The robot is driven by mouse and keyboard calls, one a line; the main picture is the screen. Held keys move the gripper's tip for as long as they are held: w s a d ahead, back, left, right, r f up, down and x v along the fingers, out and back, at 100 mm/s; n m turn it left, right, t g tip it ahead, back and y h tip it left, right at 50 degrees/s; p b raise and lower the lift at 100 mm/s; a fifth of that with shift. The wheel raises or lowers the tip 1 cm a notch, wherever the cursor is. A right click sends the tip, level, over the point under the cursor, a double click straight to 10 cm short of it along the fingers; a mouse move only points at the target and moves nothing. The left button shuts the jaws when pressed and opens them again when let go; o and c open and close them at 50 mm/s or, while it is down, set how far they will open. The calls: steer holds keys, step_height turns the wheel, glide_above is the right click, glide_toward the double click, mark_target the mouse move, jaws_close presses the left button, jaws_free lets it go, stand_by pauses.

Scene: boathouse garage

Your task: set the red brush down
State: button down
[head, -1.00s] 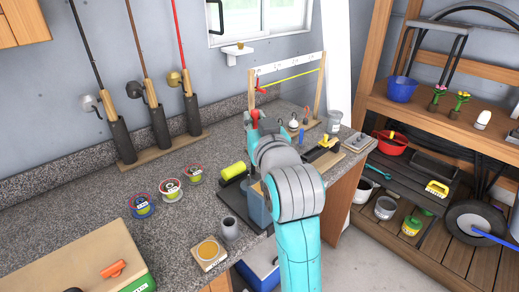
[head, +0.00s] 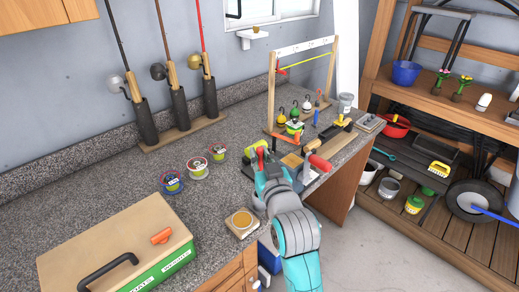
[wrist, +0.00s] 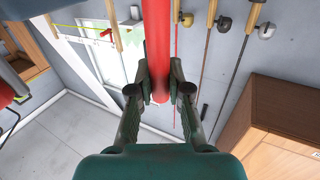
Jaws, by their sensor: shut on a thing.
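The red brush (wrist: 158,45) is between the two fingers of my gripper (wrist: 159,90) in the wrist view, where its red round handle runs from the top edge down between them. My gripper is shut on it. In the head view a small red part of the brush (head: 261,152) shows at the end of my arm, over the counter near its front edge. My gripper (head: 266,172) is partly hidden there by my own arm. The brush's bristles are not clear in either view.
The granite counter (head: 215,222) has free room left of my arm. Fishing rods (head: 180,110) stand along the wall.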

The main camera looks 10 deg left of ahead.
steer(key=shift+f, duration=3.45)
steer(key=c, duration=1)
jaws_free()
steer(key=v, duration=1.2)
jaws_close()
